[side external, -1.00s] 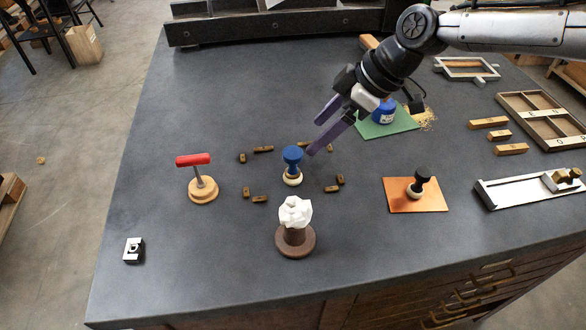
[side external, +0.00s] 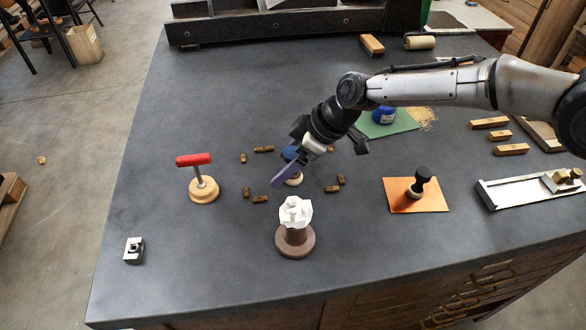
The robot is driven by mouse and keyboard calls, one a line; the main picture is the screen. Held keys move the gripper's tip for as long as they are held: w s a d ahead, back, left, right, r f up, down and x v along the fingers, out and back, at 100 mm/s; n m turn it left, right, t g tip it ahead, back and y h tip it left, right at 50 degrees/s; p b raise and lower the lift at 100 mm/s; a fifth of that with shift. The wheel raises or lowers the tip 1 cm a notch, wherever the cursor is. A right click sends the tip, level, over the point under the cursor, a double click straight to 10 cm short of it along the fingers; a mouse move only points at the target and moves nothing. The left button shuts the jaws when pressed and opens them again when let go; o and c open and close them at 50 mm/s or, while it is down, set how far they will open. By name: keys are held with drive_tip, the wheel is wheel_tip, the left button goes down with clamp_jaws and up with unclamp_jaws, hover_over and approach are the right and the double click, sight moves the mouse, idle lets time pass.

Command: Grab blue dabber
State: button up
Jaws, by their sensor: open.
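The blue dabber (side external: 289,153) stands on the dark table inside a loose ring of small wooden blocks. It has a blue knob and a pale round base (side external: 295,180). My gripper (side external: 282,176), with purple fingers, is open and in front of the dabber in this view, covering its middle. Only part of the knob and part of the base show. I cannot tell whether the fingers stand around the dabber or beside it, or whether they touch it.
Small wooden blocks (side external: 264,149) lie around the dabber. A white crumpled piece on a brown stand (side external: 295,240) is close in front. A red-handled tool (side external: 203,180) stands left. A black dabber (side external: 420,182) stands on a copper plate (side external: 400,205) right.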

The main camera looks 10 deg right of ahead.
drive_tip(key=shift+a+f, duration=0.1)
clamp_jaws()
idle(0.4)
